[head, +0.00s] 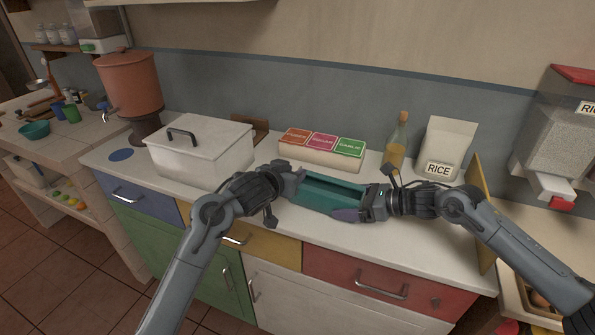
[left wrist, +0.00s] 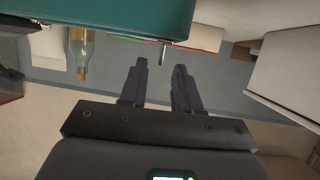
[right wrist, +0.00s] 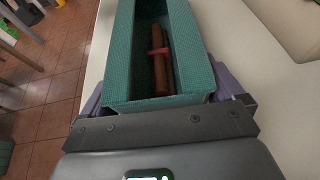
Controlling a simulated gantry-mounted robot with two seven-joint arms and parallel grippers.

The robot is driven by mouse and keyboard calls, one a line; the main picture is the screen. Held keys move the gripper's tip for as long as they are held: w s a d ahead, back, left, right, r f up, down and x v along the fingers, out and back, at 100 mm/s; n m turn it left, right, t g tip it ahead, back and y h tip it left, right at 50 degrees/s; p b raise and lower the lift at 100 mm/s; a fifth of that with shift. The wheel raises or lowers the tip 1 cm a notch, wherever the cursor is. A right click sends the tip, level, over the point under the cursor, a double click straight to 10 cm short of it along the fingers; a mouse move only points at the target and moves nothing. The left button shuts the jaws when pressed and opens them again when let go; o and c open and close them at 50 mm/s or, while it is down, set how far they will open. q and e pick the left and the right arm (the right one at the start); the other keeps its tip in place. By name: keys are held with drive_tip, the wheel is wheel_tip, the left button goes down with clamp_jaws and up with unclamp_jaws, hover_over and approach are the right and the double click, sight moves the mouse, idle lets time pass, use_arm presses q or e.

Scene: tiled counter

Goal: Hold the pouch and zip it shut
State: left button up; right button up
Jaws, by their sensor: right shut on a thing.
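The teal pouch (head: 325,192) is a long box shape with its top open, lying left to right near the counter's front. My right gripper (head: 362,206) is shut on its right end, with a finger on each side in the right wrist view (right wrist: 165,95). Brown sticks with a red band (right wrist: 159,60) lie inside the pouch. My left gripper (head: 290,174) is at the pouch's left end. In the left wrist view its fingers (left wrist: 160,75) are apart with nothing between them. A small grey tab (left wrist: 163,53), perhaps the zip pull, shows just beyond the fingertips, beside the pouch (left wrist: 100,18).
A white lidded box (head: 200,152) stands left of the pouch. Behind it are a holder with coloured labelled packets (head: 320,150), a bottle (head: 397,145) and a rice bag (head: 445,145). A yellow board (head: 484,200) stands upright at the right. Some counter front is clear.

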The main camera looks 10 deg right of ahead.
use_arm(q)
drive_tip(key=shift+x, duration=1.65)
clamp_jaws()
idle(0.5)
